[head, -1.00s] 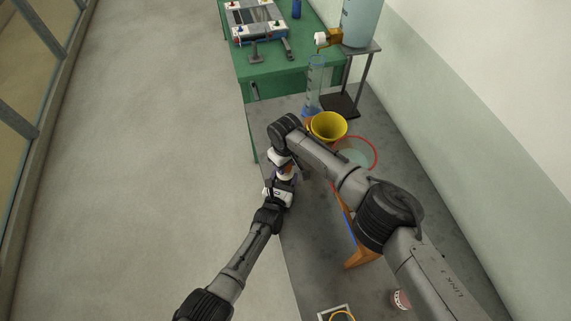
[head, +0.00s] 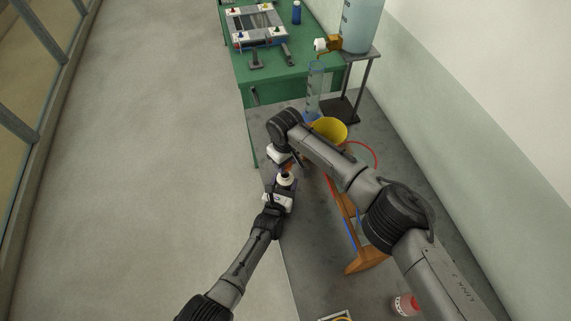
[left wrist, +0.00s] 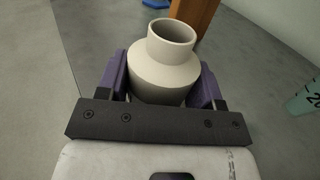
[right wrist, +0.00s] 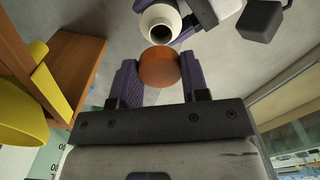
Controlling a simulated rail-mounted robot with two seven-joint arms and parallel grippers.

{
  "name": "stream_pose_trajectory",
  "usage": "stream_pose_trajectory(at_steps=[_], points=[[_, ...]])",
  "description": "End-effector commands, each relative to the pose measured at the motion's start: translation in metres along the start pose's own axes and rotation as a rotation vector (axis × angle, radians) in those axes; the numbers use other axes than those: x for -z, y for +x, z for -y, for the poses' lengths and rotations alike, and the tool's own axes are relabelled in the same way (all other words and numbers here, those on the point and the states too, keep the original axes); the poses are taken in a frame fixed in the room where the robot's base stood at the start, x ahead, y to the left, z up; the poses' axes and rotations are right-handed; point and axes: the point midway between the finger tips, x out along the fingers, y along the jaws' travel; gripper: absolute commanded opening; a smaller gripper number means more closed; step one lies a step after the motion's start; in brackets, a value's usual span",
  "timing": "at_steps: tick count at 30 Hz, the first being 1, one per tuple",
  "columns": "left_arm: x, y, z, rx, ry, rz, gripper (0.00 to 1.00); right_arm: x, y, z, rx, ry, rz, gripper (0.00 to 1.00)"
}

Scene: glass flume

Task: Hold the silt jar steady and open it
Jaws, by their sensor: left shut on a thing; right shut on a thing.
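The silt jar (head: 286,179) is cream-coloured, with an uncovered round mouth. My left gripper (head: 283,186) is shut around its body. In the left wrist view the jar (left wrist: 165,72) stands between the purple fingers with its neck open; how full it is cannot be told. My right gripper (right wrist: 160,85) is shut on the orange-brown lid (right wrist: 159,67). In the right wrist view the lid is off the jar, whose open mouth (right wrist: 160,25) shows beyond it. In the head view my right gripper (head: 287,163) is just beyond the jar, partly hidden by its arm.
A yellow funnel-like vessel (head: 329,129) and a red hose (head: 372,153) are behind my right arm. A wooden stand (head: 367,263) and a red-and-white container (head: 405,304) are to the right. A clear measuring cylinder (head: 314,88) stands near the green table (head: 282,72). The floor at left is clear.

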Motion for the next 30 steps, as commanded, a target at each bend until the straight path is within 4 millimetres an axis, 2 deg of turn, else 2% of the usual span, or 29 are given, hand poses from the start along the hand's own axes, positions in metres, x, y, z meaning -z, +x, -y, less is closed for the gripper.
stream_pose_trajectory(at_steps=[6,7,15,24,30], points=[[0.001,0.0,0.0,0.0,0.0,-0.001,0.0,0.0,-0.001,0.0,0.0,0.0,0.0,0.13],[0.001,0.0,0.0,0.0,0.0,-0.001,0.63,0.0,-0.001,0.0,0.0,0.0,0.0,0.13],[0.0,0.0,0.0,0.0,0.0,-0.001,0.89,0.0,0.0,0.0,0.0,0.0,0.0,0.13],[0.0,-0.002,0.0,0.0,0.0,-0.001,0.9,0.0,-0.001,0.0,0.0,0.0,0.0,0.13],[0.0,-0.021,-0.001,-0.001,0.0,-0.001,0.9,0.0,-0.007,0.0,0.0,0.0,0.0,0.13]])
